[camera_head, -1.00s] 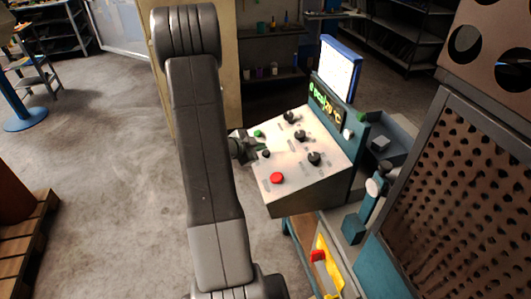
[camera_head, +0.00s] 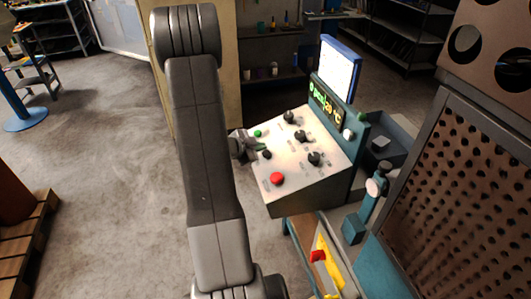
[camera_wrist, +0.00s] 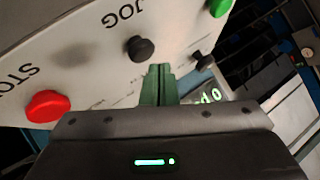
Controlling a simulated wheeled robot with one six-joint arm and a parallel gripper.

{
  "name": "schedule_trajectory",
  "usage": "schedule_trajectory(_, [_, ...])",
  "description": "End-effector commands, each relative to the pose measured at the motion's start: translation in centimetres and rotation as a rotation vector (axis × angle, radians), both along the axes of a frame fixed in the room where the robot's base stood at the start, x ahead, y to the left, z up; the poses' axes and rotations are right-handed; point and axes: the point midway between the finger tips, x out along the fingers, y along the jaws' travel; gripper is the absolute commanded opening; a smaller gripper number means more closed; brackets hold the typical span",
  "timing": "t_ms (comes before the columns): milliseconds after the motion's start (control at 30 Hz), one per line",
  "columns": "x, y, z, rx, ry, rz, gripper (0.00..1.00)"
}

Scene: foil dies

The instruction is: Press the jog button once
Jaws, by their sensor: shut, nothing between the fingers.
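The jog button is a round black button (camera_wrist: 141,48) beside the printed word JOG on the pale panel in the wrist view. It also shows in the head view (camera_head: 267,155), between a green button (camera_head: 258,133) and a red button (camera_head: 277,179). My gripper (camera_wrist: 160,68) has its green fingers together and empty, with the tips close beside the black button in the picture. I cannot tell whether they touch it. In the head view my gripper (camera_head: 252,151) is at the panel's left edge, partly hidden behind my arm.
The sloped control panel (camera_head: 315,178) also carries several black knobs (camera_head: 289,117) and a lit display (camera_head: 325,104). In the wrist view the red button (camera_wrist: 47,105), marked STOP, and the green button (camera_wrist: 218,7) flank the jog button. A perforated guard (camera_head: 450,200) stands at the right.

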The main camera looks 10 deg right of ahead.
Motion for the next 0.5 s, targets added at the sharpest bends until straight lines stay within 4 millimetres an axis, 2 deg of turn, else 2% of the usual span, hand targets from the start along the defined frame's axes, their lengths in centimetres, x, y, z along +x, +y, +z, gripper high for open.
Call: schedule_trajectory(500, [-0.01,-0.24,-0.83,0.0,0.001,-0.001,0.0])
